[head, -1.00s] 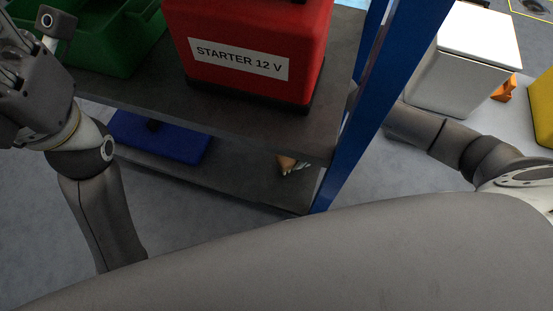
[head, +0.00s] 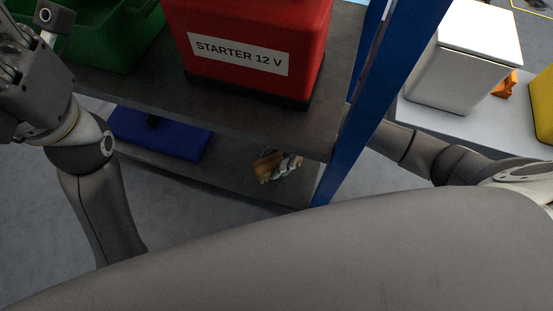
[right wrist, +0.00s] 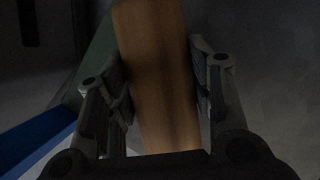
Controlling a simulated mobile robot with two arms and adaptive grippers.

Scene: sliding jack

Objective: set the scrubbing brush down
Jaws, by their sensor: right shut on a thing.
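The scrubbing brush (head: 266,166) shows as a small brown wooden piece in the head view, over the lower shelf and below the upper one. My right gripper (head: 284,167) is shut on it. In the right wrist view the wooden brush (right wrist: 158,75) stands between the two fingers of my right gripper (right wrist: 163,88), with a finger at each side. Its bristles are not visible, and I cannot tell whether it touches the shelf. My left gripper (head: 22,75) is at the left edge of the head view, partly cut off, and its jaw opening is unclear.
The lower shelf (head: 235,180) holds a blue flat object (head: 165,138) at left. The upper shelf (head: 225,108) carries a red starter box (head: 250,45) and a green crate (head: 120,40). A blue post (head: 365,130) stands beside my right arm. A white bin (head: 462,60) stands at right.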

